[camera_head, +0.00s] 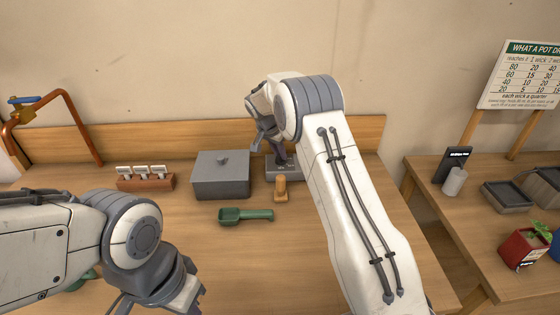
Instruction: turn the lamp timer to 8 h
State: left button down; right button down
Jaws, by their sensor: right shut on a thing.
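A low grey box (271,174) that looks like the lamp timer sits on the table against the back board. My right gripper (279,157) reaches down over it and is shut on a dark upright part, apparently its knob. My right arm and gripper hide much of the box, and no dial marks or setting can be read. My left arm comes in at the lower left. Its wrist is bent down near the bottom edge, and its fingertips do not show.
Left of the timer stands a grey lidded box (221,178). In front lie a wooden stamp-like piece (281,190) and a green scoop (247,215). A wooden label block (145,183) and copper pipe (72,105) are further left. A side table (440,215) holds trays and a potted plant.

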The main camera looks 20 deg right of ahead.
jog(key=shift+w+m+g, duration=0.1)
jog(key=shift+m+g, duration=0.7)
jog(key=shift+m, duration=1.3)
jog(key=shift+h, duration=0.3)
jog(key=c, duration=0.8)
grip_release()
jog(key=v, duration=1)
jog(key=shift+r, duration=0.25)
jog(key=shift+a, duration=0.2)
